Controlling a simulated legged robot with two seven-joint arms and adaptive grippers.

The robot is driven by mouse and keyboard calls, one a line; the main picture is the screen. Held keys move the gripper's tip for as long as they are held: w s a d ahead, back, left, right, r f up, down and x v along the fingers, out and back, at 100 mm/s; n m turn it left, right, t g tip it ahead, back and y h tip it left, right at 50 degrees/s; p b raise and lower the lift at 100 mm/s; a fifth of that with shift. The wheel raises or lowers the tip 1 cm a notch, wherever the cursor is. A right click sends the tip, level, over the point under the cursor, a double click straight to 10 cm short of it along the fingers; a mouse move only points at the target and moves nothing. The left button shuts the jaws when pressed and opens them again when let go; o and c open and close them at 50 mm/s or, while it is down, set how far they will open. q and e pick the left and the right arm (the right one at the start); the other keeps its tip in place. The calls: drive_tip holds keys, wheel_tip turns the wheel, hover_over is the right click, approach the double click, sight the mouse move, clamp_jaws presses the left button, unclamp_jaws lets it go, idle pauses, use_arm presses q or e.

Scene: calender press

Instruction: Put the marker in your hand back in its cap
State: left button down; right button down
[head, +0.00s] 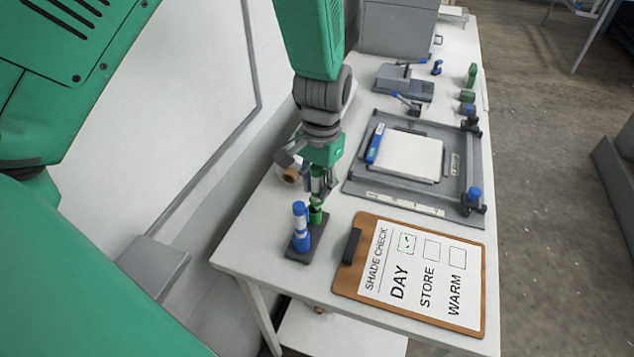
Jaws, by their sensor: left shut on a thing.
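My left gripper (318,188) points down over the near left corner of the white table and is shut on a slim marker (317,180) with a pale body. Just below it a green cap (316,216) stands upright in a small dark holder (298,251), beside an upright blue marker (300,228). The marker is in line with the green cap. The fingers hide the joint, so I cannot tell whether the tip is inside the cap or just above it. My right gripper is not in view.
A clipboard (376,290) reading SHADE CHECK lies right of the holder; its DAY box (407,242) bears marks.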

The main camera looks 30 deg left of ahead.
use_arm(q)
drive_tip(key=shift+d+f, duration=0.1)
drive_tip(key=shift+f, duration=0.05)
drive_tip(key=shift+f, duration=0.2)
drive_tip(key=shift+a+f, duration=0.3)
drive_tip(key=shift+f+b, duration=0.1)
drive_tip(key=shift+b, duration=0.2)
drive_tip(key=shift+d+f+b, duration=0.1)
drive_tip(key=shift+f+b, duration=0.2)
drive_tip(key=shift+f, duration=0.25)
drive_tip(key=c, duration=1.3)
unclamp_jaws()
